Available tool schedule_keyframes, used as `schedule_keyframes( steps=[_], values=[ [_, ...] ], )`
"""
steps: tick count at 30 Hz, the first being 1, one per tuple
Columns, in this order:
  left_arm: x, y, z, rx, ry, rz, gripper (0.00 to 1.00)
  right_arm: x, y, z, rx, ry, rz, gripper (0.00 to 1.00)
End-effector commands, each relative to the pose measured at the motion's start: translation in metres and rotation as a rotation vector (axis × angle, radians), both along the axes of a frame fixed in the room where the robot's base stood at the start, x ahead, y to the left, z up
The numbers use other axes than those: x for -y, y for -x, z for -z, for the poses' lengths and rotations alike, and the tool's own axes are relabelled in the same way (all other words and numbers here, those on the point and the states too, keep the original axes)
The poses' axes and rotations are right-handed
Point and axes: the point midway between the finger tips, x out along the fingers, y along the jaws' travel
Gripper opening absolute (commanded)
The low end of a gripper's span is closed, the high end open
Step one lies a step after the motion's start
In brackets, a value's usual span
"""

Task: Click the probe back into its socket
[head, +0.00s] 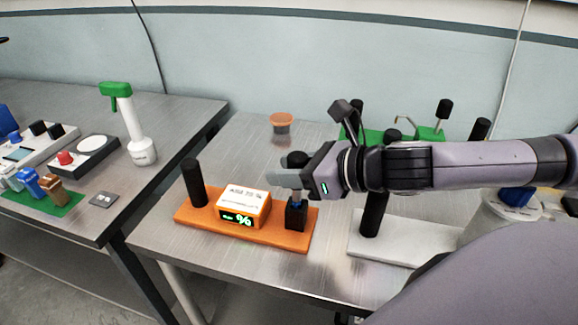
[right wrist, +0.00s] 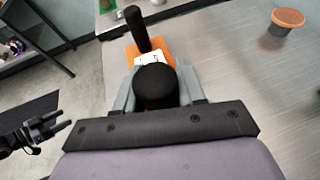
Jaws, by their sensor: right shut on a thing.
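An orange base (head: 255,233) on the metal table carries a black upright post (head: 194,183), a box with a green % display (head: 243,207) and a small black socket block (head: 296,216). My right gripper (head: 292,173) reaches in from the right above the socket. It is shut on the probe, whose rounded black top (right wrist: 156,86) sits between its grey fingers in the right wrist view. A blue part of the probe (head: 296,203) shows just above the socket. I cannot tell how deep the probe sits. My left gripper is not in the head view.
A white base (head: 388,250) with a black post (head: 374,212) stands close to the right, under my arm. Green modules (head: 430,134) stand behind, and an orange-rimmed cup (head: 281,123) stands at the back. A second table at left holds a white-and-green device (head: 139,140).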

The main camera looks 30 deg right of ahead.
Motion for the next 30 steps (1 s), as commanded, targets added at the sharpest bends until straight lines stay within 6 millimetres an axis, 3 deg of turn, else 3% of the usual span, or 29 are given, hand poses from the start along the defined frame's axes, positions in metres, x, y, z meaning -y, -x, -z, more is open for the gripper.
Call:
schedule_keyframes(
  steps=[30],
  values=[
    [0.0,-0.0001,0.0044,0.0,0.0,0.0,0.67,-0.0001,0.0,0.008,-0.001,0.0,0.0,0.09]
  ],
)
